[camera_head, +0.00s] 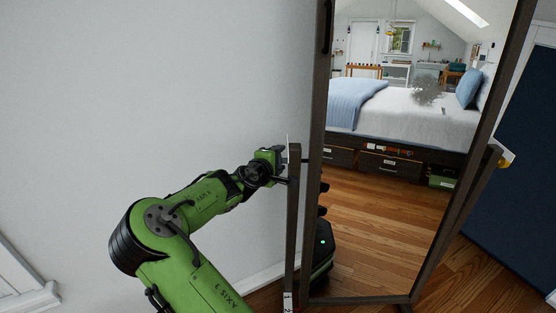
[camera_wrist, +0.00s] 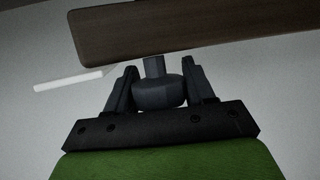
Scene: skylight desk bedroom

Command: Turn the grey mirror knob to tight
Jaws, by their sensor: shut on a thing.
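In the wrist view the grey mirror knob (camera_wrist: 158,93) sits between the two fingers of my gripper (camera_wrist: 160,85), which is shut on it. A short grey stem (camera_wrist: 154,66) runs from the knob to the dark wooden post (camera_wrist: 200,28) of the mirror stand. A thin white pointer (camera_wrist: 68,81) sticks out to the left of the knob. In the head view my gripper (camera_head: 282,166) is at the left post (camera_head: 293,225) of the stand, and the knob is hidden there. The tall mirror (camera_head: 390,215) leans in its dark frame.
A second knob with a yellow part and a white plate (camera_head: 503,158) shows on the right post. A plain pale wall (camera_head: 150,90) is behind my arm. The wooden floor (camera_head: 490,255) is clear at the right, near a dark blue panel (camera_head: 520,150). The bed is a reflection.

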